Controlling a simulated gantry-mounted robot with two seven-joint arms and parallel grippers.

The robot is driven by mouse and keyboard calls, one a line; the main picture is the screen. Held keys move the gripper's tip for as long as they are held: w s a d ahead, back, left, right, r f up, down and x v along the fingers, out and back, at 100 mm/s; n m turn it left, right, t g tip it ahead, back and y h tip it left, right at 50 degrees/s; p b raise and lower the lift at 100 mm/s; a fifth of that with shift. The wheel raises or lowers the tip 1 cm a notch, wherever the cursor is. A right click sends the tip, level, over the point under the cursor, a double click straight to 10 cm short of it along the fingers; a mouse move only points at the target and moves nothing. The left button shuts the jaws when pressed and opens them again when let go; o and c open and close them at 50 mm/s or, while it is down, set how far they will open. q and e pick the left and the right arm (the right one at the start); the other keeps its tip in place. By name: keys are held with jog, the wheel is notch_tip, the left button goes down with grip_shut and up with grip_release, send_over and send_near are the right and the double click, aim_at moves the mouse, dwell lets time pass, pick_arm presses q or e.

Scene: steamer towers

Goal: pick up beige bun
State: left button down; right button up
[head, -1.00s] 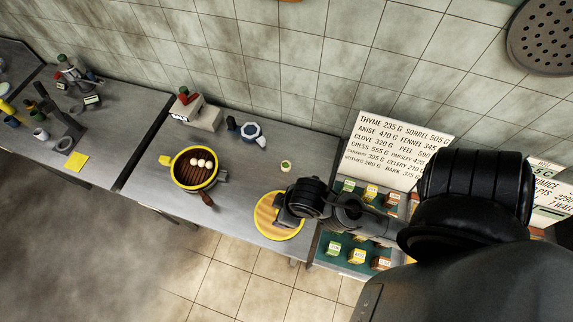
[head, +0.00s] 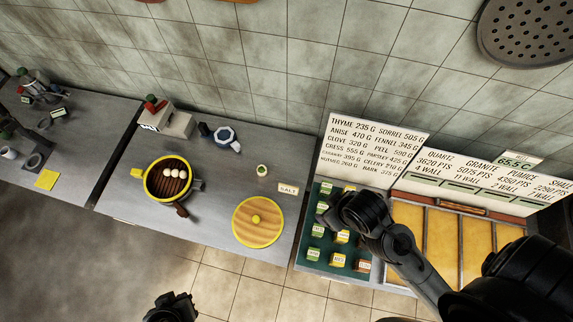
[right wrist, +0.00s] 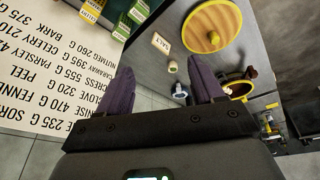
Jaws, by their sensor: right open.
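The steamer also shows in the right wrist view (right wrist: 238,88), at the right. My right gripper (head: 327,212) is over the spice boxes, well right of the steamer. In the right wrist view its purple fingers (right wrist: 163,88) are apart with nothing held between them. A black part of my left arm (head: 172,307) shows at the bottom edge; its jaws cannot be made out.
A round wooden lid with a yellow rim (head: 258,236) lies on the counter between the steamer and my right gripper. A small pot (head: 262,170), a salt label (head: 288,188), a blue-white object (head: 228,139) and a scale-like block (head: 178,124) stand behind. Signs line the wall.

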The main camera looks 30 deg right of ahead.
jog(key=shift+w+r, duration=0.1)
dwell(0.3)
jog(key=shift+o, duration=0.7)
jog(key=shift+a, duration=0.1)
